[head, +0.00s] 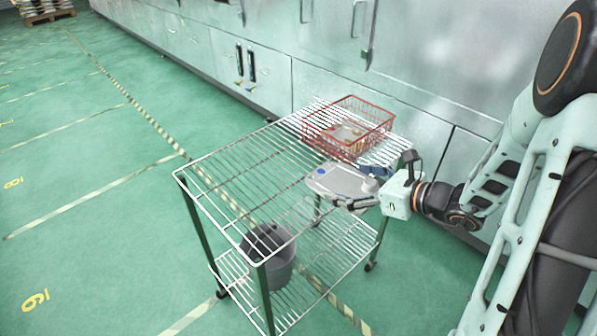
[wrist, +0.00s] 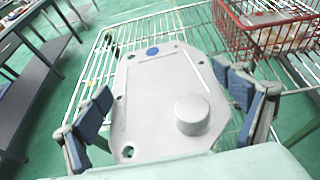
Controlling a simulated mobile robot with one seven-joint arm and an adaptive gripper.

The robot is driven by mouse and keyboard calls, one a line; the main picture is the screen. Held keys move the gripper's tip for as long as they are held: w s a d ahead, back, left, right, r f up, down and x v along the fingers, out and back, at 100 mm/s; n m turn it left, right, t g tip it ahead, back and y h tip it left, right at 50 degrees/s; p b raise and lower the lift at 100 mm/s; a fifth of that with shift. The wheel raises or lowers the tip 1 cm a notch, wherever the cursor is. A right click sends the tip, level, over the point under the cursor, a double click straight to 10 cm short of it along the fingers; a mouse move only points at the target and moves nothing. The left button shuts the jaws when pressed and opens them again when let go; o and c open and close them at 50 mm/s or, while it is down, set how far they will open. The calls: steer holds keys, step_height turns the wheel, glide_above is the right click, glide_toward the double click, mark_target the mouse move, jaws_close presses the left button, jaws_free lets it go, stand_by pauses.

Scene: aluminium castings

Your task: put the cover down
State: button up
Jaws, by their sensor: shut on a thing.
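The cover (head: 338,181) is a flat grey metal casting with a blue dot, near the right front edge of the wire cart. In the wrist view the cover (wrist: 150,88) shows a round raised boss, several holes and the blue dot at its far end. My gripper (head: 362,194) is shut on the cover from its near end. In the wrist view the fingers of my gripper (wrist: 170,112) lie on both sides of it. The cover is over the cart's top shelf (head: 232,180); I cannot tell whether it touches the wires.
A red wire basket (head: 349,127) with parts in it stands at the shelf's far right corner. The shelf's left half is bare. A grey bin (head: 268,254) stands on the lower shelf. Metal cabinets (head: 240,65) line the wall behind.

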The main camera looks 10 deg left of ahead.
steer(key=s+a+r+t+b, duration=0.1)
steer(key=s+a+r+b, duration=0.15)
steer(key=a+b, duration=0.75)
steer(key=b, duration=0.3)
glide_above(253, 207)
steer(key=shift+m, duration=0.3)
steer(key=f, duration=0.8)
steer(key=shift+d+f, duration=0.15)
steer(key=shift+d, duration=0.15)
steer(key=shift+a+f, duration=0.2)
steer(key=shift+f, duration=0.1)
steer(key=shift+w+a+f+h+b, duration=0.15)
steer(key=shift+f+b, duration=0.15)
steer(key=shift+f, duration=0.5)
steer(key=shift+s+f+h+b, duration=0.15)
steer(key=shift+f+b, duration=0.15)
steer(key=shift+f, duration=0.5)
steer(key=shift+w, duration=0.1)
steer(key=shift+f, duration=0.15)
steer(key=o, duration=1.2)
steer(key=shift+o, duration=0.2)
